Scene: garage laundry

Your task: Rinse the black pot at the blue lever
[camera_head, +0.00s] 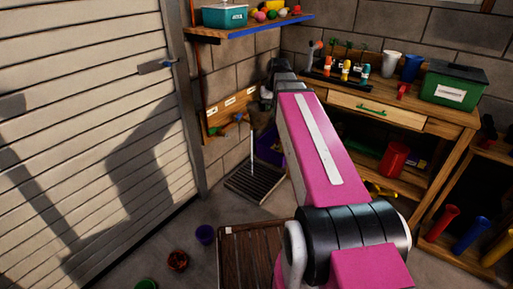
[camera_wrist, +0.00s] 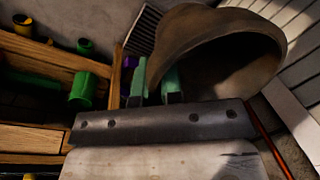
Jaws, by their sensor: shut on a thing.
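A dark brownish-black pot (camera_wrist: 200,38) fills the upper right of the wrist view, tilted, with its hollow inside showing. My gripper (camera_wrist: 157,86) has teal fingers, shut on the pot's near edge. In the head view my pink arm reaches toward the back wall, and its dark end hides the grip and most of the pot. A wooden board (camera_head: 231,108) with white labels hangs on the wall left of the arm's end. A small blue lever (camera_head: 238,117) seems to stick out from its lower part. A floor grate (camera_head: 258,180) lies below the board.
A slatted door (camera_head: 90,100) stands at left. A blue-edged shelf (camera_head: 250,31) hangs above the board. A wooden workbench (camera_head: 395,112) stands at right with cups and a green bin (camera_head: 453,84). Small pots (camera_head: 178,261) and a slatted wooden platform (camera_head: 245,255) are on the floor.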

